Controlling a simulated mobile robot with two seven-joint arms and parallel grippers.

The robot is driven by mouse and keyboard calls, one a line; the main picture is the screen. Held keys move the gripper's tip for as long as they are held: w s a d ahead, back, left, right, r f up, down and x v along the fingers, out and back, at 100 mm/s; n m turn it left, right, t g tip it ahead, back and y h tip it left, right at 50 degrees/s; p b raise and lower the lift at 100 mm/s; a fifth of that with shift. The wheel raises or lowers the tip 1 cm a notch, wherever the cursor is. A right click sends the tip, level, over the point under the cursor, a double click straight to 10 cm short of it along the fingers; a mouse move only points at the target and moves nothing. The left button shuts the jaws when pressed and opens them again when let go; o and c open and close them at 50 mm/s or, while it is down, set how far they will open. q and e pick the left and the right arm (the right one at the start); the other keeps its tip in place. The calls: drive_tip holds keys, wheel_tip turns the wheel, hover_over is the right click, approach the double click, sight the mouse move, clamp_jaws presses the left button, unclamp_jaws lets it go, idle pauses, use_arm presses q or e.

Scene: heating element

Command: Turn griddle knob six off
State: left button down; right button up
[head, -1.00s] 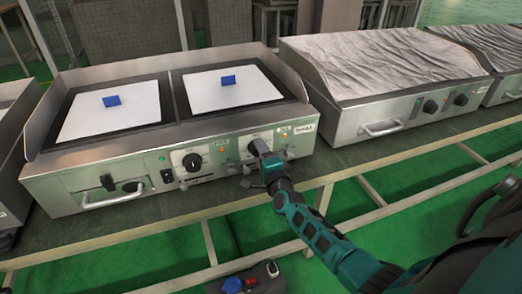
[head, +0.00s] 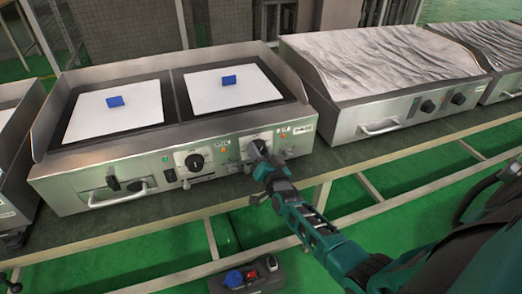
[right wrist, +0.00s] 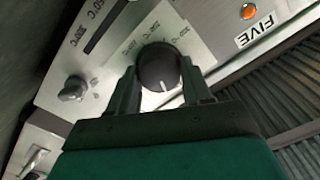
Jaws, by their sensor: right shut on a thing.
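My right gripper (head: 262,155) reaches the front panel of the two-plate griddle (head: 70,185) in the head view. In the right wrist view its two fingers (right wrist: 158,92) stand on either side of a round black knob (right wrist: 158,66) and are shut on it. A white mark on the knob points down toward the gripper. The plate around the knob carries temperature markings. A label reading FIVE (right wrist: 256,28) is on the panel beside an orange lamp (right wrist: 249,11). In the head view the gripper partly covers the held knob. My left gripper is not in view.
Another black knob (head: 194,162) is left of the held one. A second griddle (head: 350,108) stands right. A dark box with coloured sockets (head: 255,276) lies below the bench.

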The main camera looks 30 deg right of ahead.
drive_tip(key=shift+n, duration=1.1)
drive_tip(key=shift+n+p, duration=0.35)
drive_tip(key=shift+n, duration=0.55)
drive_tip(key=o, duration=1)
drive_tip(key=shift+o, duration=0.2)
